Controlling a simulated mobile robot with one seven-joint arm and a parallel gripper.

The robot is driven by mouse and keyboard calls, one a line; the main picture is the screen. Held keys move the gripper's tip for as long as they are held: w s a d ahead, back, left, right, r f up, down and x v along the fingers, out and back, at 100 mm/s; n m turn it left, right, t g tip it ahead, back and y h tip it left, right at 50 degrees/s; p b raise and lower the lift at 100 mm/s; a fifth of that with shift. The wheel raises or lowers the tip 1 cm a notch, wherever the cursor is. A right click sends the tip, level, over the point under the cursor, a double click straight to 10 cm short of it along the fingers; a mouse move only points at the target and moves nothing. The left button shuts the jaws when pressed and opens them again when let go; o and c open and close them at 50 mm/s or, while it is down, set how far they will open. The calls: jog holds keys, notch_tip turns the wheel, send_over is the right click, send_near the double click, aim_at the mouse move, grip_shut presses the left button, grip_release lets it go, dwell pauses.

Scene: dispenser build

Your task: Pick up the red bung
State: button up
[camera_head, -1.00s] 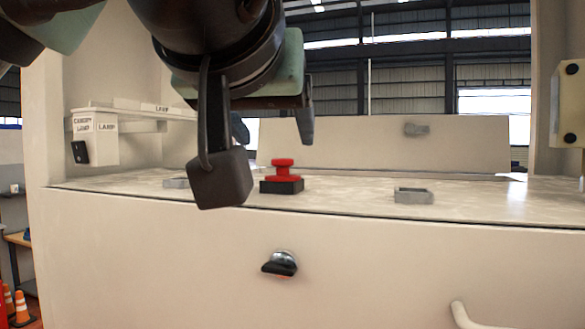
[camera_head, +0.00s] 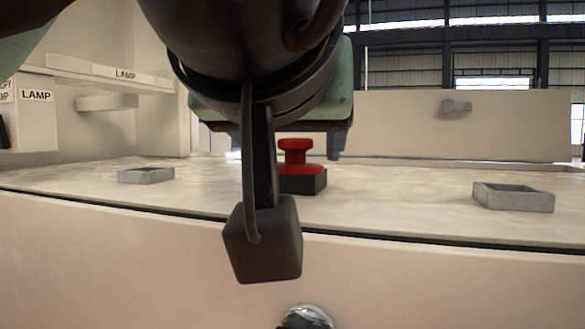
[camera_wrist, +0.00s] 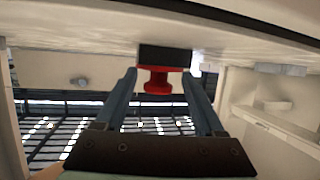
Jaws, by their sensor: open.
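The red bung (camera_head: 296,152) has a knob top and a wider flange. It sits upright in a black square base (camera_head: 304,182) on the pale counter. My wrist hangs just above it in the head view and partly hides the base. In the wrist view, which is upside down, the bung (camera_wrist: 158,80) shows between the two fingers of my gripper (camera_wrist: 160,74). The fingers are apart, one on each side of it in the picture, with no visible contact. I cannot tell whether the tips reach level with the bung.
Grey open square holders stand on the counter (camera_head: 400,205) to the left (camera_head: 146,175) and right (camera_head: 513,197). A low back panel (camera_head: 400,125) with a grey peg (camera_head: 456,106) rises behind. LAMP-labelled shelving (camera_head: 110,75) is at left. A round silver fitting (camera_head: 306,316) is on the front face.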

jog(key=shift+s+d+r, duration=0.1)
jog(key=shift+s+r, duration=0.05)
jog(key=shift+s, duration=0.3)
jog(key=shift+s+d+r, duration=0.1)
jog(key=shift+s+r, duration=0.05)
jog(key=shift+s, duration=0.3)
jog(key=shift+c, duration=1.3)
jog(key=shift+w+a+f, duration=0.2)
jog(key=shift+w, duration=0.3)
jog(key=c, duration=0.5)
jog(key=shift+c, duration=1.1)
jog(key=shift+s, duration=0.1)
grip_shut()
jog(key=shift+d, duration=0.1)
jog(key=shift+r, duration=0.15)
